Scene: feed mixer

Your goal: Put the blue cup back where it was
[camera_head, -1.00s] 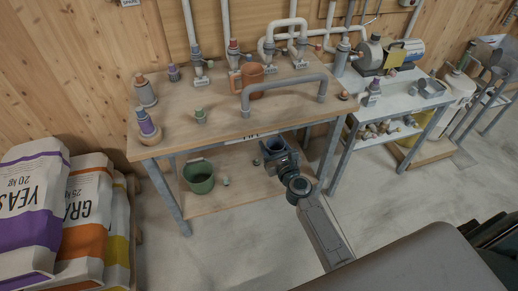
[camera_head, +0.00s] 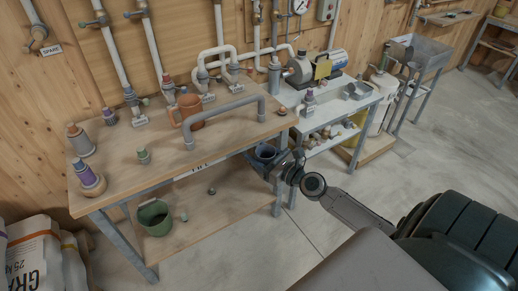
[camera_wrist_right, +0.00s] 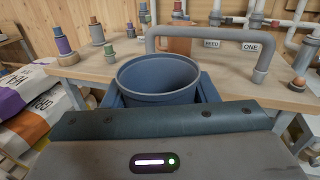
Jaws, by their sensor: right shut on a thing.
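The blue cup (camera_wrist_right: 158,80) is upright and looks empty in the right wrist view, between the fingers of my right gripper (camera_wrist_right: 158,97). In the head view the blue cup (camera_head: 265,152) and my right gripper (camera_head: 268,160) are in front of the wooden bench's (camera_head: 225,139) front edge, near its right end. My right gripper is shut on the cup. The cup's lower part is hidden by the gripper. My left gripper is not in view.
A grey pipe handle (camera_head: 225,116) stands along the bench front, with a terracotta jug (camera_head: 186,110) behind it. Capped fittings stand at the bench's left end. A green bucket (camera_head: 154,218) sits on the lower shelf. A metal table (camera_head: 335,103) stands to the right.

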